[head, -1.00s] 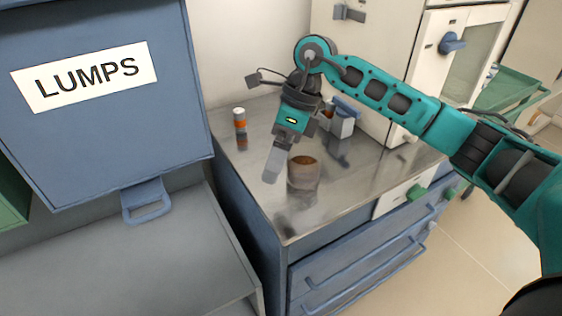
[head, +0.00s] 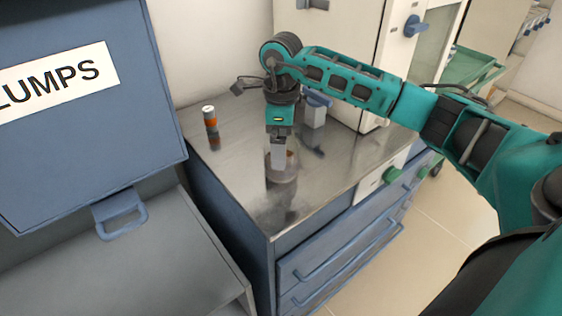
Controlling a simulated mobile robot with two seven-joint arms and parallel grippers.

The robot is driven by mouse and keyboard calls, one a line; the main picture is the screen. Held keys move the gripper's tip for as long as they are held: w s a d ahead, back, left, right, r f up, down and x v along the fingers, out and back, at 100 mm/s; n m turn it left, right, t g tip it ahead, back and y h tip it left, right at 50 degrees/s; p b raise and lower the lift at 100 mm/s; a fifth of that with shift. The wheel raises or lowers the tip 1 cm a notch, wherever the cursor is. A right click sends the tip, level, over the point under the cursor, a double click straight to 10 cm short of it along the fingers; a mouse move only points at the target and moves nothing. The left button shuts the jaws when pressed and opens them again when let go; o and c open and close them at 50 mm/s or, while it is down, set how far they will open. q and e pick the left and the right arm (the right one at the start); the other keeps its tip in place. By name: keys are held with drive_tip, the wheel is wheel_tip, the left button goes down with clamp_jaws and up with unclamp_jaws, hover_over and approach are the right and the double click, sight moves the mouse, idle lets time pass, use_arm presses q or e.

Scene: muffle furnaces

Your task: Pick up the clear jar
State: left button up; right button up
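The clear jar (head: 289,173) stands upright on the grey metal worktop (head: 230,182), with something brownish showing through its glass. My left gripper is not in view.
A small bottle with an orange band (head: 210,120) stands at the worktop's back left. A white and blue container (head: 315,112) stands behind my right gripper. The blue LUMPS bin (head: 80,130) is at left, and a cream furnace (head: 345,50) is behind. The worktop's front left is clear.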

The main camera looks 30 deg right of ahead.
drive_tip(key=f, duration=0.4)
drive_tip(key=shift+w+d+f, duration=0.1)
drive_tip(key=shift+w+f, duration=0.1)
drive_tip(key=shift+f, duration=0.05)
drive_tip(key=c, duration=0.8)
drive_tip(key=shift+c, duration=0.2)
drive_tip(key=shift+r, duration=0.2)
wheel_tip(320, 180, up, 20)
drive_tip(key=p, duration=0.1)
drive_tip(key=shift+f+p, duration=0.15)
drive_tip(key=shift+p, duration=0.25)
drive_tip(key=o, duration=0.5)
drive_tip(key=shift+c, duration=0.2)
drive_tip(key=c, duration=0.4)
